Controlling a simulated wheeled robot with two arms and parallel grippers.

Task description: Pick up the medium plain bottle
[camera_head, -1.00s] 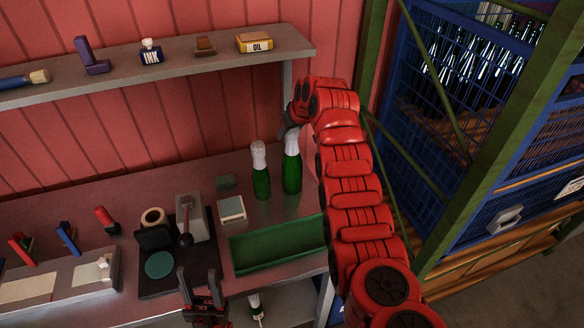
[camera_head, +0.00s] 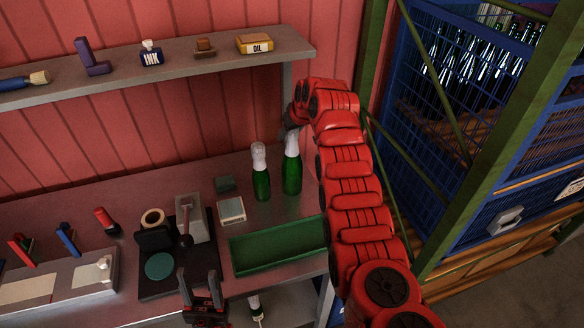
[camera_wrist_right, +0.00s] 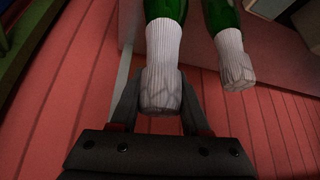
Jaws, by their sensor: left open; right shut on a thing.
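Two green bottles with plain white foil tops stand side by side at the back right of the bench. The right one (camera_head: 291,172) has its white top in my right gripper (camera_head: 289,130), which is shut on it from above and behind. In the right wrist view the jaws (camera_wrist_right: 160,105) close around the white top of that bottle (camera_wrist_right: 163,55). The other bottle (camera_head: 260,178) stands apart on the left; its white top also shows in the right wrist view (camera_wrist_right: 233,58). My left gripper (camera_head: 201,285) is open and empty at the front edge of the bench.
A green tray (camera_head: 279,265) lies in front of the bottles. A small white box (camera_head: 231,210) and a dark machine with a lever (camera_head: 187,222) stand to their left. A shelf (camera_head: 205,68) hangs above. A blue cage (camera_head: 470,110) stands at the right.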

